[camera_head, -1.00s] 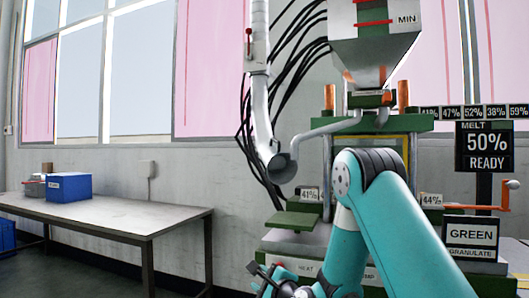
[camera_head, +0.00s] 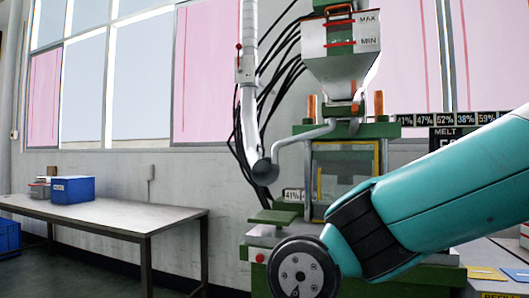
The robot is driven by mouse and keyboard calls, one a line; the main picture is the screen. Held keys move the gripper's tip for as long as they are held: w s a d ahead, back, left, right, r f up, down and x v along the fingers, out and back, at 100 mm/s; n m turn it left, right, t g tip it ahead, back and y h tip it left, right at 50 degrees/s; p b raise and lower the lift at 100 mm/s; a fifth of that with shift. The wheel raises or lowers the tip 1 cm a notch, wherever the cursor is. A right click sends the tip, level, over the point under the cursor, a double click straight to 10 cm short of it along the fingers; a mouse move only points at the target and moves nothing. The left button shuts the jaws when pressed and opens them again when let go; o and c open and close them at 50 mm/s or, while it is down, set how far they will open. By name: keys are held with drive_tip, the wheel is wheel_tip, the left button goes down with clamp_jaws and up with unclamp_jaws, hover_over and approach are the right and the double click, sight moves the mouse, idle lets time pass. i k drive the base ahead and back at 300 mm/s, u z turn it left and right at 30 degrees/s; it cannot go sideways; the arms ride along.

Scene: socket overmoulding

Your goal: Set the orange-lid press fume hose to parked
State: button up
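The fume hose (camera_head: 247,125) is a grey-white pipe that comes down from the top of the picture, left of the press. It has a small red-knobbed lever (camera_head: 239,60) on its side. Its open hood end (camera_head: 265,172) hangs beside the press, above a green plate. The green press (camera_head: 290,220) carries a grey hopper (camera_head: 340,65) marked MAX and MIN, with an orange piece at its top. My teal arm crosses the lower right and hides part of the press. My gripper is out of the picture.
A long table (camera_head: 110,215) at the left holds a blue bin (camera_head: 73,190). Black cables (camera_head: 282,60) hang behind the hose. A MELT display (camera_head: 450,140) is partly hidden by my arm. The floor between table and press looks clear.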

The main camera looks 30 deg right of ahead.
sight(264, 173)
drive_tip(key=z, duration=1.15)
drive_tip(key=i, duration=0.65)
drive_tip(key=u, duration=0.5)
drive_tip(key=i, duration=0.55)
drive_tip(key=u, duration=0.6)
